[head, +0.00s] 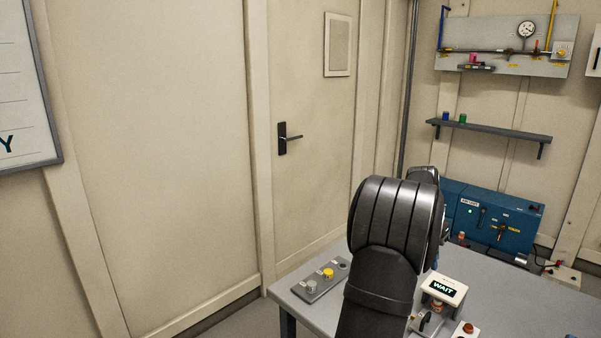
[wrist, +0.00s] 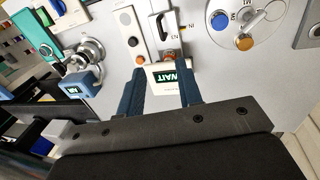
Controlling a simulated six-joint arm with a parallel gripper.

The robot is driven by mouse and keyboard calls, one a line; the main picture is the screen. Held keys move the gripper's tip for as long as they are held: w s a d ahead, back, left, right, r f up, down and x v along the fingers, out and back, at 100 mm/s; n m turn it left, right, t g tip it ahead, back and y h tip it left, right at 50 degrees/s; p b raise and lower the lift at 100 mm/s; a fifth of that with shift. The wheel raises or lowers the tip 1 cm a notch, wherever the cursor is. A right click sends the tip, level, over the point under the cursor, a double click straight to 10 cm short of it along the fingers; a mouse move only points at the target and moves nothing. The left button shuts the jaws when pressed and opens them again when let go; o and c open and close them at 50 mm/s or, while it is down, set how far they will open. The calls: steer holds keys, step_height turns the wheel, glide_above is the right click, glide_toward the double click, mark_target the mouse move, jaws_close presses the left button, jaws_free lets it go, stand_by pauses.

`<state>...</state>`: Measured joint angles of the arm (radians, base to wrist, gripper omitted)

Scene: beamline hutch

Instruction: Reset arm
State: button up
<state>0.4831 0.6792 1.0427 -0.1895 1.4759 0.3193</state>
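My gripper (wrist: 165,82) shows in the wrist view with its two blue fingers apart. I see nothing held between them. A white box with a dark green WAIT sign (wrist: 172,76) lies beyond the fingers, partly behind them. In the head view my dark arm fills the middle of the picture and hides the gripper. The WAIT box (head: 443,289) stands on the grey table (head: 380,308), just right of my arm.
A grey strip (head: 318,285) with a grey and a yellow piece lies on the table's left. A box with a red button (head: 467,329) stands at the front. A blue cabinet (head: 490,215) stands behind.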

mark_target(426, 317)
steer(key=f, duration=0.5)
steer(key=s+d+f, duration=0.1)
steer(key=f, duration=0.5)
steer(key=s+d+f, duration=0.1)
steer(key=f, duration=0.4)
steer(key=shift+s+d+f, duration=0.1)
steer(key=shift+s+f, duration=0.15)
steer(key=s+a, duration=0.2)
steer(key=a, duration=0.1)
steer(key=shift+s+r, duration=0.2)
steer(key=shift+s, duration=0.2)
steer(key=shift+a+r, duration=0.25)
steer(key=shift+r, duration=0.5)
step_height(426, 317, up, 16)
steer(key=w+a, duration=0.2)
step_height(426, 317, down, 6)
steer(key=d, duration=0.1)
steer(key=shift+d, duration=0.15)
